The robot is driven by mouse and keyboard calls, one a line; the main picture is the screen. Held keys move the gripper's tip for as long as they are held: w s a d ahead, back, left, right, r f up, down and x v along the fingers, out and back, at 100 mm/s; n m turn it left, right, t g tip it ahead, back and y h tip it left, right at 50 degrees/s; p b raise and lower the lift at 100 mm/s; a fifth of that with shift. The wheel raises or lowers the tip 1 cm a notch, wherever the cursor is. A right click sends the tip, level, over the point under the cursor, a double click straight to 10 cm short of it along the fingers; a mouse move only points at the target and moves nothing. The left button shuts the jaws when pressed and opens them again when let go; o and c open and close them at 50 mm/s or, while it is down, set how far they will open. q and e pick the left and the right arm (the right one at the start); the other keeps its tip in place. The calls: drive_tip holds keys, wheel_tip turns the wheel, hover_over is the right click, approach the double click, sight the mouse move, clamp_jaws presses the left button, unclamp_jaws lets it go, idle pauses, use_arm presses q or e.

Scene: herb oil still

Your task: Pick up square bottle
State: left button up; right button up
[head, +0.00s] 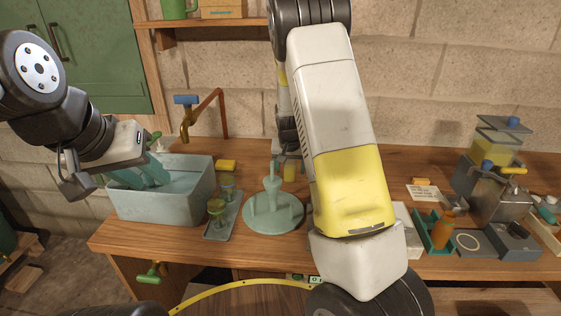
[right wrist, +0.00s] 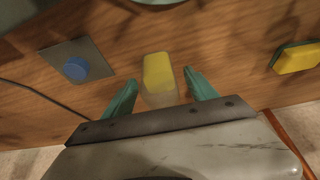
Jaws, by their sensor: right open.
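The square bottle, with a yellow top face and a paler, see-through lower part, stands between the fingers of my right gripper (right wrist: 160,92) in the right wrist view, and its yellow part (right wrist: 158,70) is clear there. Gaps show on both sides of it, so the open fingers seem not to touch it. In the head view the bottle (head: 290,173) is a small yellowish block just below my right gripper (head: 288,155), partly hidden by my arm. My left gripper (head: 143,172) is over the pale blue basin at the left; its finger opening is unclear.
A teal rack with a round base (head: 273,211) stands in front of the bottle. A yellow sponge (head: 226,165) lies to its left, beside the basin (head: 200,187). A grey plate with a blue disc (right wrist: 76,68) is near in the right wrist view.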

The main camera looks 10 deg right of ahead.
clamp_jaws()
drive_tip(key=shift+r, duration=0.25)
